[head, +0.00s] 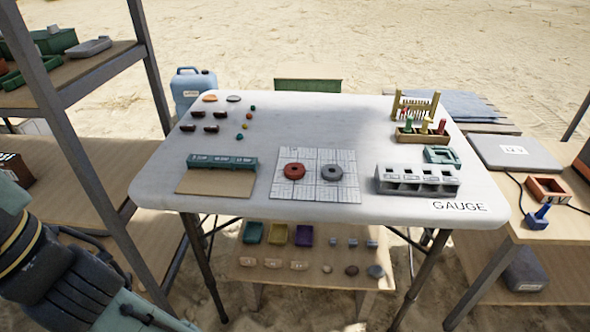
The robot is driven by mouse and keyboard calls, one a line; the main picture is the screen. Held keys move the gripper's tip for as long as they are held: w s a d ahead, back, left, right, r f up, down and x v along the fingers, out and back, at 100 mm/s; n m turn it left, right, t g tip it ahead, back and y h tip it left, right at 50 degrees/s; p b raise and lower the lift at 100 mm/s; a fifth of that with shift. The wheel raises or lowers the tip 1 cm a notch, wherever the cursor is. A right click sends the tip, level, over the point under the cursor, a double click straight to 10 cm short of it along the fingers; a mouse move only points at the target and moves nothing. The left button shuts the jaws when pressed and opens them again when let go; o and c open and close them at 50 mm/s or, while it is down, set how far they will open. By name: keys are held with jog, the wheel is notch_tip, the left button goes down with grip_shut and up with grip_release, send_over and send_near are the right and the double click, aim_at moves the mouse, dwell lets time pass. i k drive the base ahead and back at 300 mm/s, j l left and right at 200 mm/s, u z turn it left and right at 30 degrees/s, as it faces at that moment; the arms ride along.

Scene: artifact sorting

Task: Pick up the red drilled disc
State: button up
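The red drilled disc (294,171) lies flat on the left half of a pale gridded sheet (318,195) on the white table. It is a thick red ring with a dark hole in its middle. A grey drilled disc (332,173) of like size lies just to its right on the same sheet, apart from it. Nothing covers the red disc. Part of my arm shows at the bottom left, well away from the disc and off the tabletop. My gripper's fingers do not show.
On the white table (335,115), a green labelled block (222,162) stands left of the sheet and a grey slotted block (418,180) stands right. Small beads and dark pieces lie at the back left. A shelf post (85,165) rises beside my arm.

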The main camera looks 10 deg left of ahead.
aim_at(293, 171)
jog(key=j+z, duration=0.1)
jog(key=j, duration=0.35)
jog(key=k+j+z, duration=0.1)
jog(key=j, duration=0.35)
jog(key=j+z, duration=0.1)
jog(key=j, duration=0.35)
jog(key=k+j+z, duration=0.1)
jog(key=j, duration=0.3)
jog(key=k+j+z, duration=0.1)
jog(key=j, duration=0.35)
jog(key=k+j+z, duration=0.15)
jog(key=j, duration=0.25)
jog(key=i, duration=0.95)
